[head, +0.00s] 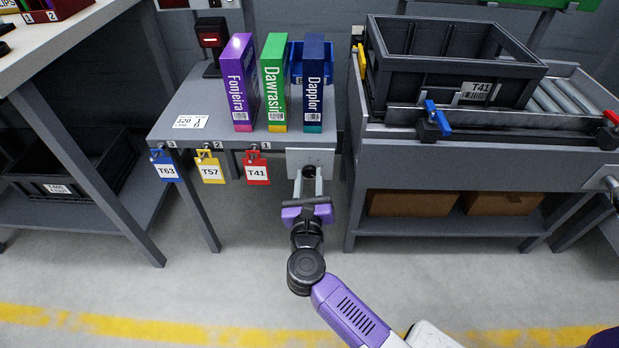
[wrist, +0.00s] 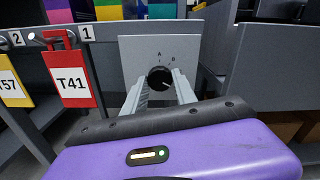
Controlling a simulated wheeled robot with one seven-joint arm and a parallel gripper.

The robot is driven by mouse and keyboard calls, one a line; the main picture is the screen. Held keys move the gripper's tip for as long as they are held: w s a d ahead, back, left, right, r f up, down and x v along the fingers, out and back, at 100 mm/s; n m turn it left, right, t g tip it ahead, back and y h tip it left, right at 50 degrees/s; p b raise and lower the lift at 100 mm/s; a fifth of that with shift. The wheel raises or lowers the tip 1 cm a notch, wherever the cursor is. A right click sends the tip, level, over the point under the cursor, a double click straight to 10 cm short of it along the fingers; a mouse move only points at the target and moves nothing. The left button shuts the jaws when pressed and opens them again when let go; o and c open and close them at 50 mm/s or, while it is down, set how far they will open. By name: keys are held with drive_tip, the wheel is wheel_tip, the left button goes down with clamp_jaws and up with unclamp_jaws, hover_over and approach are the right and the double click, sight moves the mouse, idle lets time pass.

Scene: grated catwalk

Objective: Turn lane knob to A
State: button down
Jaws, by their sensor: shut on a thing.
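The lane knob (wrist: 159,77) is a round black knob on a light grey plate (wrist: 135,50), with small letters A and B above it. A pale mark shows on the knob's lower right, but I cannot tell surely where its pointer stands. My gripper (wrist: 160,88) reaches the plate with one finger on each side of the knob and is shut on it. In the head view the plate (head: 325,157) is on the table's front edge at the right, and my gripper (head: 309,178) partly hides the knob.
Blue T63 (head: 165,170), yellow T57 (head: 210,171) and red T41 (head: 257,172) tags hang left of the plate. Purple, green and navy boxes stand on the table (head: 190,105). A grey crate (head: 420,82) sits on the roller conveyor (head: 560,95) at right.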

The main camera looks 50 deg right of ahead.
drive_tip(key=shift+r+n+p, duration=0.1)
drive_tip(key=shift+n+p, duration=0.2)
drive_tip(key=shift+p, duration=0.15)
drive_tip(key=shift+r+n+p, duration=0.15)
drive_tip(key=shift+n+p, duration=0.75)
drive_tip(key=shift+p, duration=0.3)
drive_tip(key=n+p, duration=0.3)
drive_tip(key=p, duration=0.1)
drive_tip(key=shift+n, duration=0.4)
drive_tip(key=n+p, duration=0.3)
drive_tip(key=shift+n, duration=0.3)
drive_tip(key=n+p, duration=0.3)
drive_tip(key=n, duration=0.1)
drive_tip(key=shift+n, duration=0.3)
drive_tip(key=n+p, duration=0.2)
drive_tip(key=n, duration=0.2)
drive_tip(key=shift+p, duration=0.4)
drive_tip(key=shift+f+n+p, duration=0.2)
drive_tip(key=shift+n+p, duration=0.95)
drive_tip(key=shift+n, duration=1.65)
